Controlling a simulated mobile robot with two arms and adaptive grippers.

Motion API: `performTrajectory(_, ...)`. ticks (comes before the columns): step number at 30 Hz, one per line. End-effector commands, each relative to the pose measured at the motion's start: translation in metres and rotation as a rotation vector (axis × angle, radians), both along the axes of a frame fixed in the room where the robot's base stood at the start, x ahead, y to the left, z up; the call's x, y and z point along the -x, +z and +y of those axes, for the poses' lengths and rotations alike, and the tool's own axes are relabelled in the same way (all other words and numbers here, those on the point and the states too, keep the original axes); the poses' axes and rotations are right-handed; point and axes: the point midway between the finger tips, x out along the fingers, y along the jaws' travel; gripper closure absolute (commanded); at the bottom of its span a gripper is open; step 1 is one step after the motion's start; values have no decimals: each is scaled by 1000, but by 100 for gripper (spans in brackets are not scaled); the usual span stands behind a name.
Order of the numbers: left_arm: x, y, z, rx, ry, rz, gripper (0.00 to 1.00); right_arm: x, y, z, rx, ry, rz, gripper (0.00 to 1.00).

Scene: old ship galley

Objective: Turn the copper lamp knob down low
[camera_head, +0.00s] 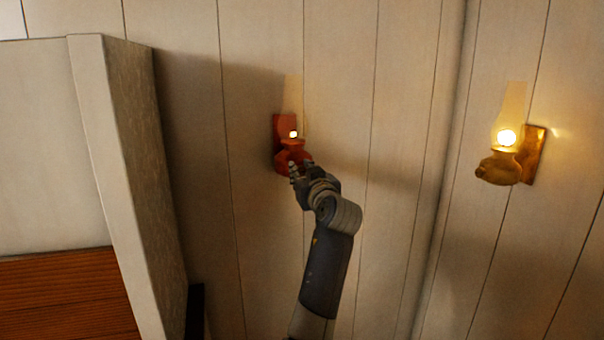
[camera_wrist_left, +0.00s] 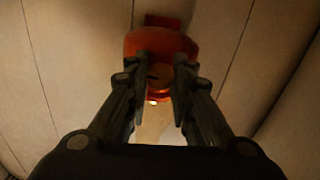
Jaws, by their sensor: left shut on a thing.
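The copper lamp (camera_head: 283,157) hangs on the plank wall near the middle of the head view. It has a reddish body, a clear glass chimney and a small glow, much smaller than that of the brass lamp. My left gripper (camera_head: 297,171) reaches it from below right, at the front of its body. In the left wrist view the lamp's orange-red body (camera_wrist_left: 150,42) shows upside down. The left gripper's fingers (camera_wrist_left: 160,85) stand on both sides of the round copper knob (camera_wrist_left: 159,75) and are shut on it. The fingers hide the knob in the head view. My right gripper is out of view.
A brass lamp (camera_head: 500,168) with a bright round flame hangs on the wall to the right, past the corner. A pale upright panel (camera_head: 115,180) stands at the left, with reddish-brown wood (camera_head: 60,295) beside it. The wall around the copper lamp is clear.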

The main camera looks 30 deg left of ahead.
Motion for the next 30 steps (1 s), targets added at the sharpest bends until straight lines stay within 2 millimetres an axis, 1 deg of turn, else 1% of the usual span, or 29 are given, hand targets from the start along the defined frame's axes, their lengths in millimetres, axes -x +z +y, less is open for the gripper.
performTrajectory(3,0,1,0,-35,0,37,100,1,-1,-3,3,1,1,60)
performTrajectory(10,0,1,0,-39,0,41,100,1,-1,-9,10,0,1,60)
performTrajectory(11,0,2,0,-39,0,41,76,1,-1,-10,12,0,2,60)
performTrajectory(12,0,2,0,-38,0,40,67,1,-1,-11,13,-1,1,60)
performTrajectory(13,0,2,0,-38,0,40,60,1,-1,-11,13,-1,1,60)
performTrajectory(14,0,2,0,-38,0,40,57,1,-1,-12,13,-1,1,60)
performTrajectory(25,2,0,-3,-36,0,41,57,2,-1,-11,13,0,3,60)
performTrajectory(28,8,0,-10,-37,-1,41,57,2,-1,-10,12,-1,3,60)
performTrajectory(30,15,0,-20,-36,-2,40,57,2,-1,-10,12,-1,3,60)
